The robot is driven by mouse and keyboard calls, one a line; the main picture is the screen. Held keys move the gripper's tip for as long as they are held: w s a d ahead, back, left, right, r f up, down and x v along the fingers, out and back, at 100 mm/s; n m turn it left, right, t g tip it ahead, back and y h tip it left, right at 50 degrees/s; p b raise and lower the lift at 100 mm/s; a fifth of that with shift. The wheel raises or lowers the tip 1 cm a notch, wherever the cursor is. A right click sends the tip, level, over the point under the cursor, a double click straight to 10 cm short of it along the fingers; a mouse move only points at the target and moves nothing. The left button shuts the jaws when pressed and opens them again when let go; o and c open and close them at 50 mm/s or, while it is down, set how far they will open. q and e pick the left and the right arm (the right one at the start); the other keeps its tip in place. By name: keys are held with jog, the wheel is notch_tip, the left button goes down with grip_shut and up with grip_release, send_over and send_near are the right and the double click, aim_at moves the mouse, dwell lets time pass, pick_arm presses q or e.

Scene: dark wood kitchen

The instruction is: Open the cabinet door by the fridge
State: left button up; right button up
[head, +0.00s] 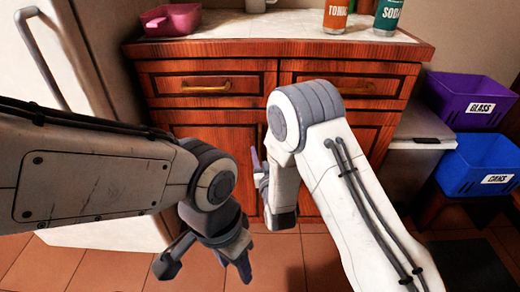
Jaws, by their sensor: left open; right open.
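The wooden cabinet stands beside the white fridge (108,75). Its left door (222,138), the one closer to the fridge, looks shut and is partly hidden by my arms. Its right door (366,133) also looks shut, with its middle behind my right arm. My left gripper (207,270) is open and empty, low over the floor in front of the left door. My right gripper (262,188) is open in front of the cabinet, near where the two doors meet. I cannot tell whether it touches a door or handle; the door handles are mostly hidden.
Two drawers sit above the doors; the left one has a brass handle (206,87). A grey bin (415,150), purple crate (478,99) and blue crate (480,162) stand right. Tiled floor shows below.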

aim_at(260, 148)
jog(key=shift+w+a, duration=0.15)
jog(key=shift+w, duration=0.65)
jog(key=shift+w+a, duration=0.15)
jog(key=shift+w, duration=0.6)
grip_shut()
